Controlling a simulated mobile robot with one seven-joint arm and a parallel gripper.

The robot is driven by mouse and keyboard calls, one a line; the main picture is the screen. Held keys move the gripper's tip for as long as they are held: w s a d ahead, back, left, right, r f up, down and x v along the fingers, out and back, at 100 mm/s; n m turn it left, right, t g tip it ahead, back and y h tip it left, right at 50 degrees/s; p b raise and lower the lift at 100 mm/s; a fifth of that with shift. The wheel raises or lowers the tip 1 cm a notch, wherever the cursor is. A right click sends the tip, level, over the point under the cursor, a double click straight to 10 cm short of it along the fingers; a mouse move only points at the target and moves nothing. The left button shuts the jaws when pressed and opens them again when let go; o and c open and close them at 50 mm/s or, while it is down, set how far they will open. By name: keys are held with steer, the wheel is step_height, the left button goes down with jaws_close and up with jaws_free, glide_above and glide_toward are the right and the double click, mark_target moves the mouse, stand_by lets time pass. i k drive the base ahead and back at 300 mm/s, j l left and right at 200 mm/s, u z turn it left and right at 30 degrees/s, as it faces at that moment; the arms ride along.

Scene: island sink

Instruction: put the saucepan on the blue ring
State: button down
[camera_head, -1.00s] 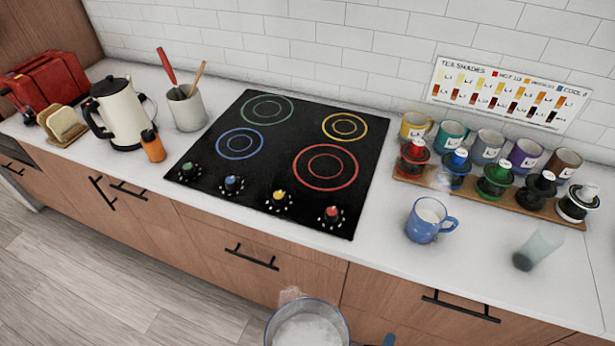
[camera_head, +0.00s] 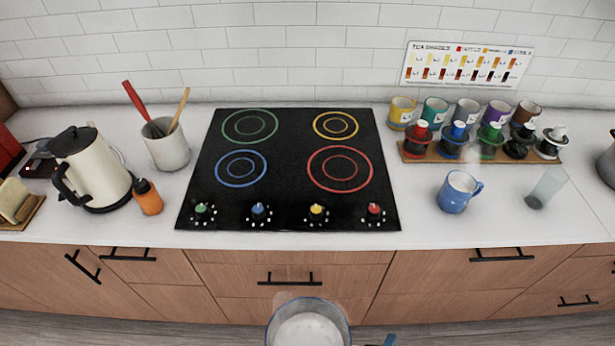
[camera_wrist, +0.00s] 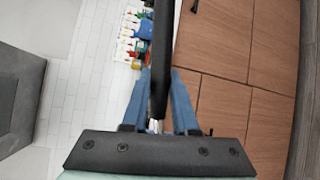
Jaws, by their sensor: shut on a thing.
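The saucepan (camera_head: 308,322) is at the bottom edge of the head view, low in front of the counter. It is round with a bluish rim and pale contents or a pale inside; its lower part is cut off. In the wrist view my gripper (camera_wrist: 159,95) has its blue fingers closed on a long black handle (camera_wrist: 164,45), which I take to be the saucepan's. The blue ring (camera_head: 241,168) is the front left ring of the black hob (camera_head: 290,200). It is bare, and the saucepan is apart from it, nearer to me.
Green, yellow and red rings on the hob are also bare. A kettle (camera_head: 92,170), an orange bottle (camera_head: 148,197) and a utensil crock (camera_head: 168,148) stand left. A blue mug (camera_head: 455,193), a glass (camera_head: 546,188) and a rack (camera_head: 480,154) of cups stand right.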

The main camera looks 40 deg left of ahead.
mark_target(265, 174)
steer(key=k+j, duration=0.2)
steer(key=j, duration=0.2)
steer(key=k+j, duration=0.15)
steer(key=j, duration=0.2)
steer(key=k+j, duration=0.2)
steer(key=j, duration=0.2)
steer(key=k+j+z, duration=0.1)
steer(key=j, duration=0.3)
steer(key=k, duration=0.05)
